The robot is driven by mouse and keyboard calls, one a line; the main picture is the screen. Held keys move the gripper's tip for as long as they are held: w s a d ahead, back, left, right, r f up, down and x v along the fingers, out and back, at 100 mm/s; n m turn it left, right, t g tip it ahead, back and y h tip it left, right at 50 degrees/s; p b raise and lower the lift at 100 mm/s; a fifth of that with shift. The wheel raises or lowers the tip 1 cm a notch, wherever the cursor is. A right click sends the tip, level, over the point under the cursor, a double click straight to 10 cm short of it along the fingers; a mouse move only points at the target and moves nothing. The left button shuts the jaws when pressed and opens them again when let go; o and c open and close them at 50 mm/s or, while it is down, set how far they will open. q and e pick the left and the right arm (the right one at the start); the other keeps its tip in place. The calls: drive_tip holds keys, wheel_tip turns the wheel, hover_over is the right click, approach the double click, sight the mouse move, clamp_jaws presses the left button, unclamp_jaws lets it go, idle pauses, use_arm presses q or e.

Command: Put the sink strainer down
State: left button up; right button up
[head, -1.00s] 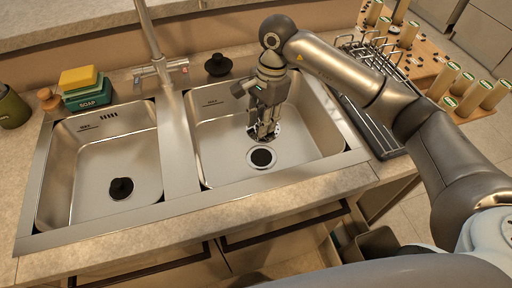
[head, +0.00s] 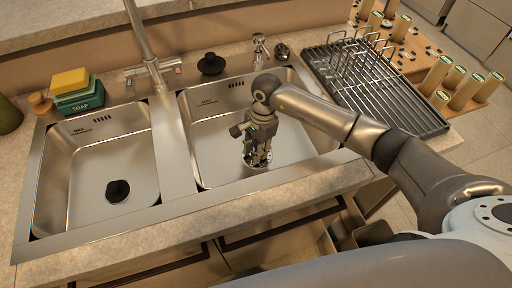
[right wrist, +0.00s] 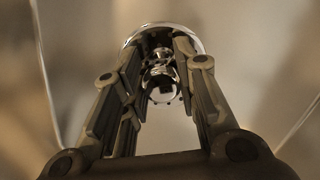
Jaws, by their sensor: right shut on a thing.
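The sink strainer (right wrist: 165,88) is shiny metal with a small knob, and it shows between the fingers in the right wrist view. My right gripper (head: 258,158) points down into the right basin (head: 215,150). It is shut on the strainer's knob. In the head view a bit of the strainer's rim (head: 257,167) shows under the fingertips, low in the basin. The drain is hidden behind the gripper and strainer, so I cannot tell whether the strainer touches it. My left gripper is not in view.
The left basin (head: 85,185) has a black plug (head: 118,190) in it. The faucet (head: 150,65) stands between the basins. A black stopper (head: 211,64) sits behind the right basin. A wire dish rack (head: 375,85) is to the right, and soap and sponge boxes (head: 78,90) are at left.

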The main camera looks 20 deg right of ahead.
drive_tip(key=shift+f, duration=0.2)
drive_tip(key=o, duration=1)
drive_tip(key=shift+o, duration=0.2)
drive_tip(key=shift+r, duration=0.1)
drive_tip(key=shift+r, duration=0.2)
wheel_tip(320, 180, up, 12)
drive_tip(key=d+b, duration=0.1)
drive_tip(key=b, duration=0.1)
drive_tip(key=shift+w+d+f, duration=0.15)
drive_tip(key=shift+w+d, duration=0.2)
drive_tip(key=shift+w, duration=0.05)
